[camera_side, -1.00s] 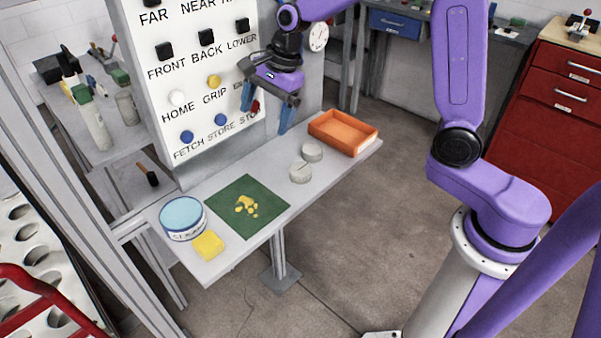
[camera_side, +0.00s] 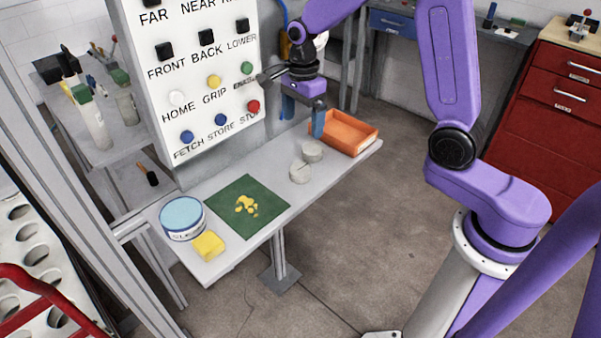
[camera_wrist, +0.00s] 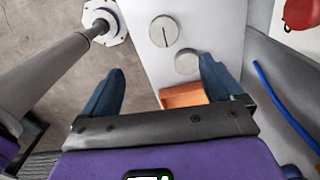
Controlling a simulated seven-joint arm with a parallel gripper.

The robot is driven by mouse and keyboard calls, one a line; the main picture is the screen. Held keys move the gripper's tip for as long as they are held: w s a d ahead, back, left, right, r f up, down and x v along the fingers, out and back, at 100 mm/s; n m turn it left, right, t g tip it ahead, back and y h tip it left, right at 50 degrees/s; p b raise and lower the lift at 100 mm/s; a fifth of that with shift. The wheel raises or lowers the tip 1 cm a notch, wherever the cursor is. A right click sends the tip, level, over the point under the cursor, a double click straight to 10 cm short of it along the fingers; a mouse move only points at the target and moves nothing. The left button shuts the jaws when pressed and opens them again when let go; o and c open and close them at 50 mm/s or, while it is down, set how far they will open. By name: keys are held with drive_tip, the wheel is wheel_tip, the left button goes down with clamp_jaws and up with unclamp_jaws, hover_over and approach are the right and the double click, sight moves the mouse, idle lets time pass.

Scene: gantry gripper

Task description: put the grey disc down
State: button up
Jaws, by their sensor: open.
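Two grey discs lie on the narrow grey shelf (camera_side: 225,258). The nearer disc (camera_side: 301,172) has a dark line across its top; it also shows in the wrist view (camera_wrist: 165,31). The farther disc (camera_side: 312,151) lies close beside it, nearer the orange tray, and shows in the wrist view too (camera_wrist: 187,62). My gripper (camera_side: 303,113) is open and empty, raised above the shelf beyond the discs, near the tray. In the wrist view its blue fingers (camera_wrist: 160,72) are wide apart with nothing between them.
An orange tray (camera_side: 350,123) stands at the shelf's far end. A white panel (camera_side: 185,70) with labelled buttons rises behind the shelf. A green mat (camera_side: 230,220) with yellow pieces, a blue-topped tin (camera_side: 182,214) and a yellow block (camera_side: 208,245) occupy the near end.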

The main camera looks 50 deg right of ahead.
hover_over(301, 168)
drive_tip(key=f, duration=0.6)
drive_tip(key=s+f, duration=0.1)
drive_tip(key=f, duration=0.3)
drive_tip(key=shift+a+f, duration=0.1)
drive_tip(key=shift+a, duration=0.1)
drive_tip(key=shift+w+d+f, duration=0.1)
drive_tip(key=shift+w+f, duration=0.15)
drive_tip(key=shift+f, duration=1.1)
drive_tip(key=shift+w+d+f, duration=0.1)
drive_tip(key=shift+w+f, duration=0.1)
drive_tip(key=shift+f, duration=1.1)
drive_tip(key=c, duration=1.4)
drive_tip(key=shift+o, duration=0.2)
drive_tip(key=shift+a+r, duration=0.1)
drive_tip(key=shift+r, duration=0.05)
